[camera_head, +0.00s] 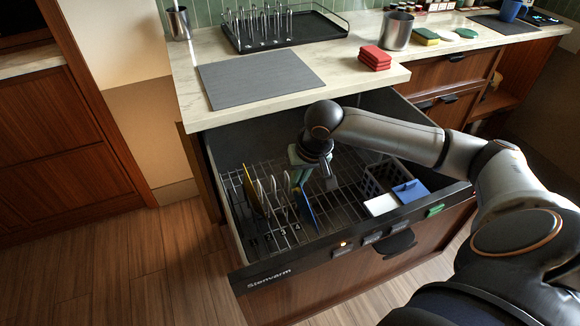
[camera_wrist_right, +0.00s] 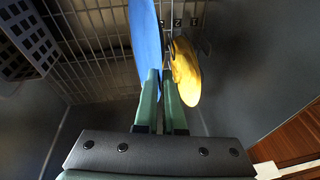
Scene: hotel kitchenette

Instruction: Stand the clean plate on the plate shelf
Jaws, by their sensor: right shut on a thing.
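A blue plate (camera_head: 308,210) stands nearly edge-on in the wire rack of an open drawer, just below my right gripper (camera_head: 300,178). In the right wrist view, the blue plate (camera_wrist_right: 147,40) runs up to the green fingertips, and the right gripper (camera_wrist_right: 161,75) is shut on it. A yellow plate (camera_head: 250,190) stands edge-on in the rack to the left; it also shows beside the fingers in the wrist view (camera_wrist_right: 186,72). My left gripper is out of view. I cannot make out a plate shelf.
The open drawer (camera_head: 345,240) has a wire rack with white loops and numbered slots. A dark basket (camera_head: 375,178), a white block (camera_head: 381,204) and a blue block (camera_head: 410,190) are at its right.

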